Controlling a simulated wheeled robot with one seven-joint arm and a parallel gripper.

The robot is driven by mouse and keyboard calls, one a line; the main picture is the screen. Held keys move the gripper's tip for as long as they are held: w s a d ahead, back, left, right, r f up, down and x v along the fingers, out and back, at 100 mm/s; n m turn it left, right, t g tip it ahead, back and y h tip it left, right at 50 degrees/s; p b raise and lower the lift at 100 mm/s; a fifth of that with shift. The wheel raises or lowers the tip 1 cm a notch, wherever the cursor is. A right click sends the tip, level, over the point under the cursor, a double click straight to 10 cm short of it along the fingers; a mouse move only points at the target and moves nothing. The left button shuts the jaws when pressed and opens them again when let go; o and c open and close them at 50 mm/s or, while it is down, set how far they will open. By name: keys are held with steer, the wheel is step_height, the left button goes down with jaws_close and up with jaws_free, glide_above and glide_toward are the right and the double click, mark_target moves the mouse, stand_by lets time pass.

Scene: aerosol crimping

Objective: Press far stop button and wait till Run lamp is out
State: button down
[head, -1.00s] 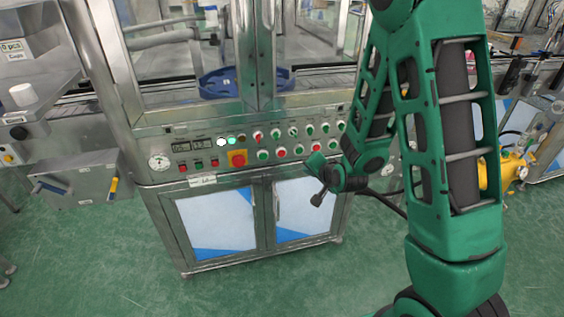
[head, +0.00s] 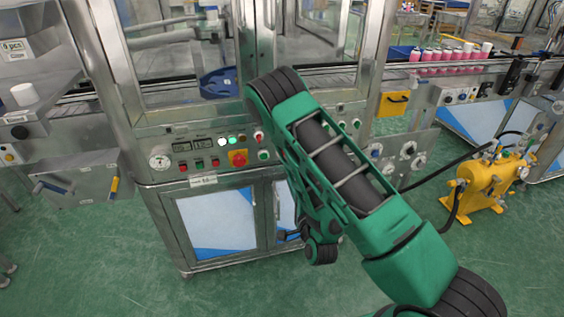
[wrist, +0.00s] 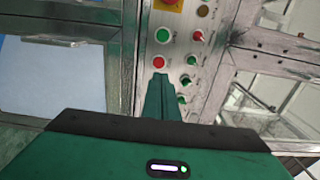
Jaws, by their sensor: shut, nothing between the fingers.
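In the wrist view, my gripper (wrist: 160,78) is shut, with its narrow green fingers pointing at the control panel. The fingertips are just short of a red button (wrist: 158,62); I cannot tell whether they touch it. A green button (wrist: 163,36) sits beyond it, towards the yellow-backed red emergency stop (wrist: 170,3). In the head view, my arm covers the right part of the panel (head: 215,172). A white lamp (head: 222,142) and a green lamp (head: 232,141) are lit there; their labels are too small to read. Which red button is the far stop is unclear.
Red and green switches (wrist: 197,35) stand beside the button row. A cabinet (head: 215,222) lies below the panel. A yellow pump (head: 490,182) stands on the floor at right, with a black hose. Pink cans (head: 450,53) line the conveyor behind.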

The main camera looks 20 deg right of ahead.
steer(key=shift+w+f, duration=0.1)
steer(key=shift+f, duration=0.15)
steer(key=w, duration=1.3)
steer(key=shift+w+r, duration=0.15)
steer(key=shift+w, duration=0.25)
stand_by(0.4)
